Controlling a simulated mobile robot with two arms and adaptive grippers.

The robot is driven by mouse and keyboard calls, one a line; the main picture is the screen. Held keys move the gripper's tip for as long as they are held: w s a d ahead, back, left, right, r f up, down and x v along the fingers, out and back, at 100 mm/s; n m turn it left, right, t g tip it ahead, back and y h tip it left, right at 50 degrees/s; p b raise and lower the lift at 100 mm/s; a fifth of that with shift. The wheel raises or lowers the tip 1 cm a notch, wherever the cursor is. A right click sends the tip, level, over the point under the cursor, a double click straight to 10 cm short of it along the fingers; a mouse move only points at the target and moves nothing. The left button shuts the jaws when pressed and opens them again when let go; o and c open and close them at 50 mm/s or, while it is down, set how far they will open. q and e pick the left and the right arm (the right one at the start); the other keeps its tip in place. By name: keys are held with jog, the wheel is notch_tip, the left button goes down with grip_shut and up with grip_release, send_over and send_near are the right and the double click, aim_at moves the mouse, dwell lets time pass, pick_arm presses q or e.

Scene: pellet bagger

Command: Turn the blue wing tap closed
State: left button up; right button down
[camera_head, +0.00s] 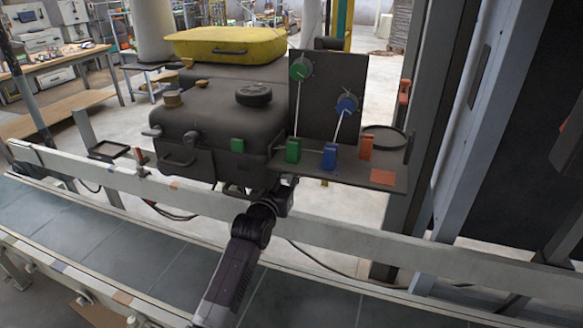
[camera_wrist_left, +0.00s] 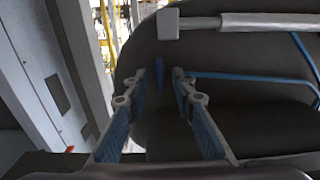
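The upright blue wing-like piece (camera_head: 330,157), which looks like the blue wing tap, stands on the dark shelf (camera_head: 345,180) in the head view. A green one (camera_head: 293,150) stands to its left and an orange one (camera_head: 365,148) to its right. My left gripper (camera_head: 283,192) is below the shelf's front left edge; its fingers are mostly hidden there. In the left wrist view my left gripper (camera_wrist_left: 161,80) is open and empty. A narrow blue piece (camera_wrist_left: 158,72) shows beyond and between its fingertips, apart from them. My right gripper is not in view.
A dark panel with a green dial (camera_head: 301,68) and a blue dial (camera_head: 347,105) rises behind the shelf. A dark machine body (camera_head: 215,115) stands to the left. A pale rail (camera_head: 400,250) runs across in front. Grey uprights (camera_head: 480,130) stand at right.

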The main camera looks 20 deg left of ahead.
pick_arm(q)
grip_shut()
jog(key=shift+m, duration=0.4)
jog(key=m, duration=0.5)
jog(key=m+p, duration=0.1)
jog(key=m, duration=0.5)
jog(key=m+p, duration=0.1)
jog(key=m, duration=0.5)
jog(key=shift+d+f, duration=0.25)
dwell(0.4)
